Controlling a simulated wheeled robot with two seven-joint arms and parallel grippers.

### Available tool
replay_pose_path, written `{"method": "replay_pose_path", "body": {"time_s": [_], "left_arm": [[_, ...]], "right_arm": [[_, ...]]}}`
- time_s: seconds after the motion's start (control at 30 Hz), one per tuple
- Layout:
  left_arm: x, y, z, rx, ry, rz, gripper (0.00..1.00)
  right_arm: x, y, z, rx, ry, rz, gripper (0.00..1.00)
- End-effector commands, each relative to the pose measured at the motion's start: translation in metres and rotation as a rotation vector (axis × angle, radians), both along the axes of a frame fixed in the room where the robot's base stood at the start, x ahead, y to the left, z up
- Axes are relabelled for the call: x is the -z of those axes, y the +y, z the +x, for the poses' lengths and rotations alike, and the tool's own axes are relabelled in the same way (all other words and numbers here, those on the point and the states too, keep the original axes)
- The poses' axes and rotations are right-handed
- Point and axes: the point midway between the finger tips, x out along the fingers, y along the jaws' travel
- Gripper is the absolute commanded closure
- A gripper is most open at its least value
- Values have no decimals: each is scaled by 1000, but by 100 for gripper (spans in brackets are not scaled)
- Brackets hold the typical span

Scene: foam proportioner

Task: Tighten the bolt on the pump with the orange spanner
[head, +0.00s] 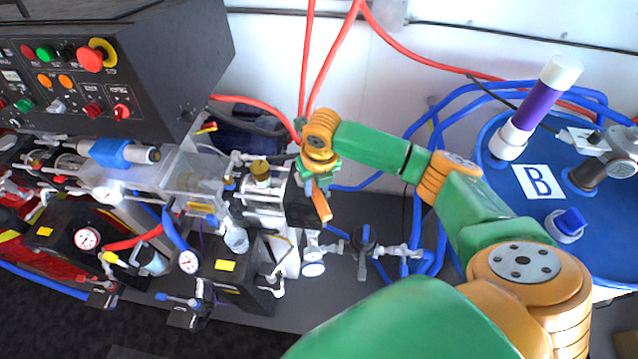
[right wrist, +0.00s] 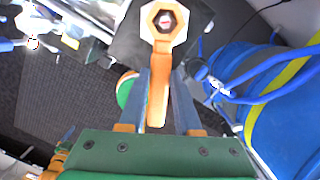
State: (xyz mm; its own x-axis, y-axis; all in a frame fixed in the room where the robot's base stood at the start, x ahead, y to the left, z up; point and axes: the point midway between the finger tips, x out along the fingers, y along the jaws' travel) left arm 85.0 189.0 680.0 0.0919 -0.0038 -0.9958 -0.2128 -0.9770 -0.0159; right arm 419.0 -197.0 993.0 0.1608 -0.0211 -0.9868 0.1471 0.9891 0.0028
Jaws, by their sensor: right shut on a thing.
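My right gripper (right wrist: 161,75) is shut on the orange spanner (right wrist: 158,98), with one finger on each side of its handle. The spanner's ring head points away from the gripper, in front of a dark surface. A small grey and reddish shape shows inside the ring; I cannot tell whether it is the bolt or whether the ring is seated on it. In the head view my right gripper (head: 312,192) is beside the pump assembly (head: 262,190), at its right side. A short orange piece of the spanner (head: 322,205) shows there. My left gripper is not in view.
A black control panel (head: 150,60) stands at the upper left. Red hoses (head: 330,55) and blue hoses (head: 425,120) run behind my arm. Valves (head: 363,240) and gauges crowd the bench.

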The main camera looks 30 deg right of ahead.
Motion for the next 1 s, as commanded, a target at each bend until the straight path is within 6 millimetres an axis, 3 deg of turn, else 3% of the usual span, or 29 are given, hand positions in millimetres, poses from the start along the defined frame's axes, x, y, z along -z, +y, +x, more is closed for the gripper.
{"method": "replay_pose_path", "body": {"time_s": [0.3, 0.53, 1.0], "left_arm": [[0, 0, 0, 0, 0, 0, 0], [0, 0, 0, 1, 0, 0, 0], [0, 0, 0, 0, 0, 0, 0]], "right_arm": [[-1, 1, 1, 18, -2, 2, 100], [0, 10, 3, 151, -2, 2, 100], [-1, 17, 5, 251, -3, 1, 100]]}}
